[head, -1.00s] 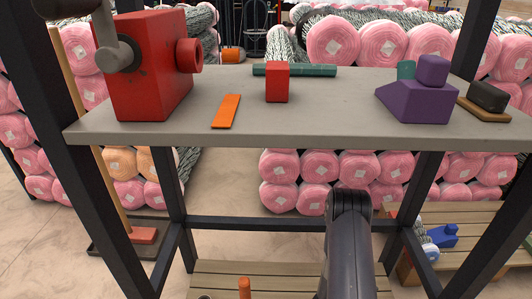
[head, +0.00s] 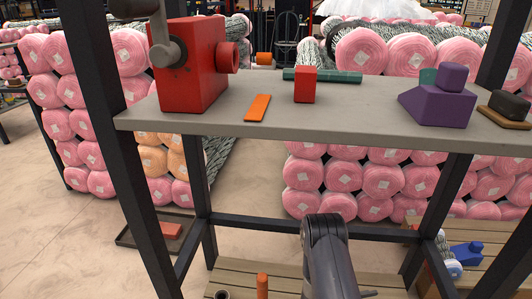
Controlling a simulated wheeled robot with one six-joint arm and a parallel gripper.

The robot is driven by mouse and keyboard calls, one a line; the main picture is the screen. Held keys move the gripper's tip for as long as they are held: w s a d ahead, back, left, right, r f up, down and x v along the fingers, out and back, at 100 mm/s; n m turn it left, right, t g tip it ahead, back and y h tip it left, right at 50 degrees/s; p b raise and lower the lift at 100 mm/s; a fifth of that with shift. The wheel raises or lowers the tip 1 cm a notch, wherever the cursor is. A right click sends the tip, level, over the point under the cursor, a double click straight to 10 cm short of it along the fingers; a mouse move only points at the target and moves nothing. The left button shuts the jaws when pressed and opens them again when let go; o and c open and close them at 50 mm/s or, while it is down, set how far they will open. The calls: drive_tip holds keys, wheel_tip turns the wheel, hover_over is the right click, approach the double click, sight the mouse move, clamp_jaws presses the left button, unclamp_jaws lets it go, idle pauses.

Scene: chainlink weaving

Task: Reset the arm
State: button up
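My arm (head: 330,255) rises from the bottom edge in the head view, in front of the grey shelf and over the lower wooden shelf. Only its dark upper links show. My gripper is not in the picture, so its state and anything in it are hidden.
The grey shelf (head: 350,117) holds a red machine with a crank (head: 192,80), an orange strip (head: 258,107), a red block (head: 305,86), a green bar (head: 322,75) and a purple block (head: 436,105). Black posts (head: 115,110) frame it. Open floor (head: 60,240) lies left.

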drive_tip(key=a+p, duration=0.1)
drive_tip(key=a, duration=0.5)
drive_tip(key=shift+s+a, duration=0.15)
drive_tip(key=shift+a, duration=0.15)
